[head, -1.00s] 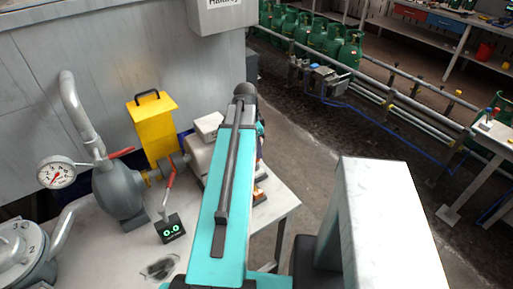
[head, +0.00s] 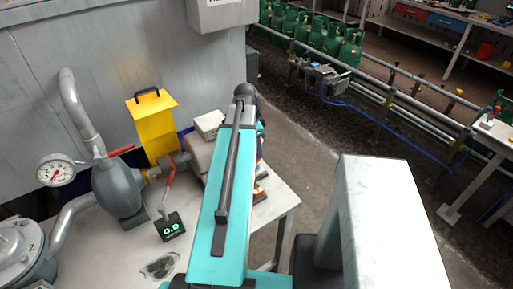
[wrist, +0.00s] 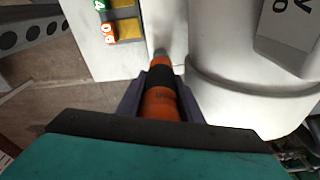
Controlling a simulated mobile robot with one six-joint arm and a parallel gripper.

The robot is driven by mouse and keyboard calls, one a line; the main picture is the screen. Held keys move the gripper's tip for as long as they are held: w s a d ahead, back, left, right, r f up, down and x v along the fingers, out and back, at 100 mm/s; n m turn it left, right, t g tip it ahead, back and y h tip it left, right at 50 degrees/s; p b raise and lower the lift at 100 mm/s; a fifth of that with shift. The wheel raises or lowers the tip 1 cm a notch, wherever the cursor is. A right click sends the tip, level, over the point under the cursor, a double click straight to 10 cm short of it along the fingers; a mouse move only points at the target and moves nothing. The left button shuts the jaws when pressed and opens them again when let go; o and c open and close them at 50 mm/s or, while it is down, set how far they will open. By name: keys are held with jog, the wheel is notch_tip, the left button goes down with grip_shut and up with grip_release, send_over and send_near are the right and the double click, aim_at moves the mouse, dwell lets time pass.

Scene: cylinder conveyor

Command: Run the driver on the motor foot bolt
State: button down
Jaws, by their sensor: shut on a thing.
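In the wrist view my gripper (wrist: 160,82) is shut on an orange and black driver (wrist: 161,103). The driver points away from the camera, with its front end close beside the pale rounded motor (wrist: 240,55). A grey tip shows beyond the orange collar, but I cannot tell whether it touches a bolt. The motor foot bolt itself cannot be made out. My gripper and the driver are hidden there behind the arm.
The bench (head: 125,250) carries a grey pump (head: 118,190), a pressure gauge (head: 55,170), a yellow box (head: 153,125) and a small black display (head: 170,227). Numbered tags (wrist: 105,20) lie left of the driver. Green cylinders (head: 320,35) stand at the back; open floor is right of the bench.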

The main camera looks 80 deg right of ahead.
jog(key=shift+f, duration=0.3)
dwell(1.1)
jog(key=shift+r, duration=0.15)
jog(key=shift+r+p, duration=1.25)
jog(key=shift+r, duration=0.4)
jog(key=shift+r, duration=0.1)
notch_tip(320, 180, up, 3)
jog(key=shift+f+p, duration=0.1)
jog(key=shift+p, duration=0.9)
